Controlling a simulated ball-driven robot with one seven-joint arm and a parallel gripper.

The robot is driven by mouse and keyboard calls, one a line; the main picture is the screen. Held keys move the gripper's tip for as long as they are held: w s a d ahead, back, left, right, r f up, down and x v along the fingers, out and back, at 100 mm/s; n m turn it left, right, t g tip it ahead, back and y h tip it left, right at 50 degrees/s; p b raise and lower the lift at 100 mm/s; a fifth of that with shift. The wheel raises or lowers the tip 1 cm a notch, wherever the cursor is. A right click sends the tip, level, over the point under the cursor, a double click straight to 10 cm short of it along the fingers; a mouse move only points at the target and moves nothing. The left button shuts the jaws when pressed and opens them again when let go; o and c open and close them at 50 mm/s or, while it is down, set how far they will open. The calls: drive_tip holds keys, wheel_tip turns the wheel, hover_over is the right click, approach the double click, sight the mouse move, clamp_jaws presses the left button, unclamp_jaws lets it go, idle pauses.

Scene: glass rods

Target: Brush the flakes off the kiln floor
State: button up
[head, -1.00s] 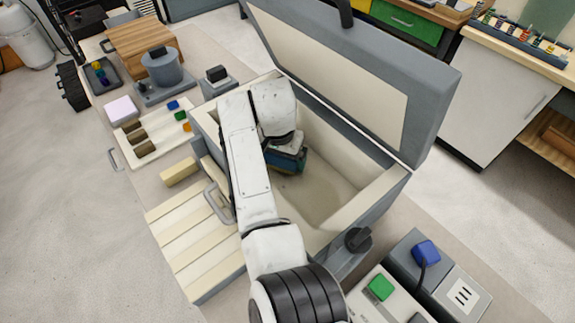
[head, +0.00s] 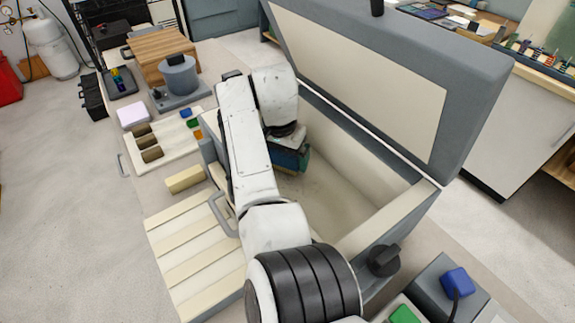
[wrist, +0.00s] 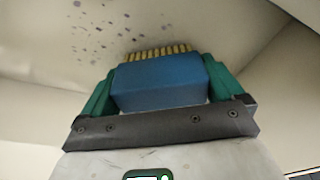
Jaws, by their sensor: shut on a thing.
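In the wrist view my gripper (wrist: 157,90) has its green fingers shut on a blue-handled brush (wrist: 160,82). The brush's yellow bristles (wrist: 158,51) point away from me, at or close to the pale kiln floor (wrist: 200,35). Dark purple-grey flakes (wrist: 95,32) are scattered on the floor to the left of and beyond the bristles. In the head view my arm reaches down into the open kiln (head: 375,240), and my gripper (head: 288,160) is low inside it. The arm hides part of the kiln. I cannot tell whether the bristles touch the floor.
The kiln lid (head: 370,75) stands open at the back. A grey pot (head: 178,75), a tray of coloured pieces (head: 165,138) and a cream block (head: 184,179) are to the left. A control box with a blue button (head: 456,281) is at lower right.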

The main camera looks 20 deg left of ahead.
drive_tip(key=shift+w+a+b, duration=0.15)
drive_tip(key=shift+w+b, duration=0.05)
drive_tip(key=shift+b, duration=0.15)
drive_tip(key=shift+a, duration=0.1)
